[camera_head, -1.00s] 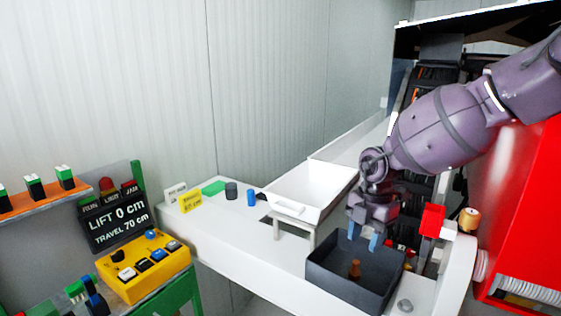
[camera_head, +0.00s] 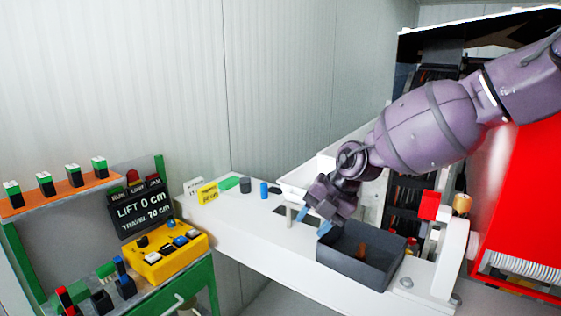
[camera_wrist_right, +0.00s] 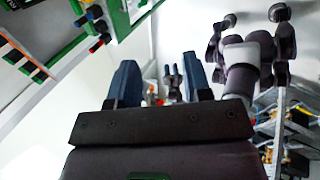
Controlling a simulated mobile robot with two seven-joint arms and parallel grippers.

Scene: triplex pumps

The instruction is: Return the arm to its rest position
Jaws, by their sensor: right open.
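My right arm (camera_head: 420,122) comes in from the upper right in the head view. Its gripper (camera_head: 312,221) is open and empty, with two blue fingertips pointing down and to the left. It hangs just left of and above a dark grey open bin (camera_head: 350,272). In the right wrist view the two blue fingers (camera_wrist_right: 160,85) stand apart with nothing between them. A small brown-orange piece (camera_head: 361,250) is inside the bin. My left gripper is not in the head view.
A white bench (camera_head: 240,215) carries the bin, a white tray (camera_head: 298,188) behind my gripper, a yellow label (camera_head: 207,193) and small cylinders. A red machine body (camera_head: 520,190) stands right. A yellow control box (camera_head: 170,256) is lower left. The bench's left part has free room.

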